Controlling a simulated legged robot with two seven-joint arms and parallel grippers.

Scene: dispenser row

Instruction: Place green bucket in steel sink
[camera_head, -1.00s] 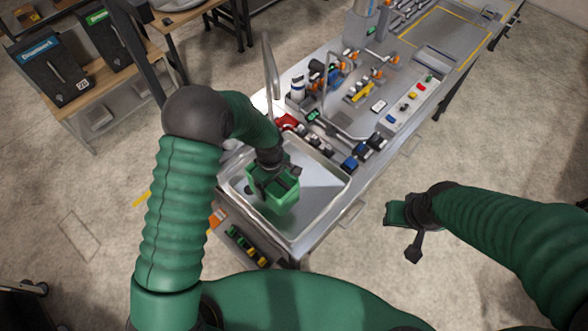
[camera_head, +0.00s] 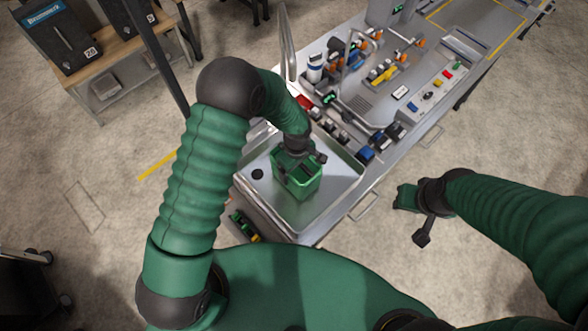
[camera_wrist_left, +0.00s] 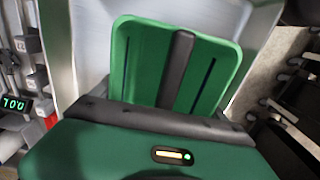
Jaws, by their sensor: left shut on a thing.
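The green bucket (camera_head: 297,180) is an open box within the outline of the steel sink (camera_head: 335,187), right of its dark drain hole. I cannot tell whether its base touches the sink floor. My left gripper (camera_head: 299,158) is above the bucket and shut on it, hiding part of its top. In the left wrist view a green panel with a dark bar across it fills the middle, with the grey sink surface (camera_wrist_left: 88,45) behind. My right gripper (camera_head: 425,212) hangs over the floor to the right of the bench, apart from everything; its jaw opening is unclear.
A blue block (camera_head: 365,154) sits by the sink's right rim. A wooden shelf (camera_head: 95,65) stands at the upper left. The floor at right is clear.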

